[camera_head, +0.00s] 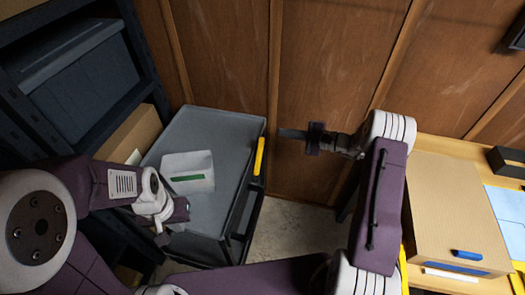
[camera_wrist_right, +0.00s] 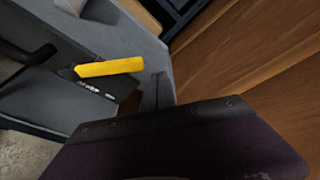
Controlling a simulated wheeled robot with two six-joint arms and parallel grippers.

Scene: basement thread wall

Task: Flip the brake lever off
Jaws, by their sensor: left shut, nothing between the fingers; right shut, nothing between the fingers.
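The yellow brake lever (camera_head: 259,156) sticks out from the right side of the grey cart (camera_head: 222,125), near its far right corner. In the right wrist view the lever (camera_wrist_right: 110,67) is a plain yellow bar beside a dark panel with small white lettering that I cannot read. My right gripper (camera_head: 284,133) is shut and empty, pointing left, a little to the right of the lever and apart from it. Its dark fingers (camera_wrist_right: 158,92) also show in the right wrist view. My left gripper (camera_head: 163,238) is shut and empty by the cart's near left edge; its fingertips are small and hard to see.
A white bin with a green strip (camera_head: 187,172) stands on the cart. A dark shelf with a grey crate (camera_head: 75,75) is on the left. A wooden bench (camera_head: 445,145) with a cardboard box (camera_head: 445,205) is on the right. A wooden wall (camera_head: 320,70) closes the back.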

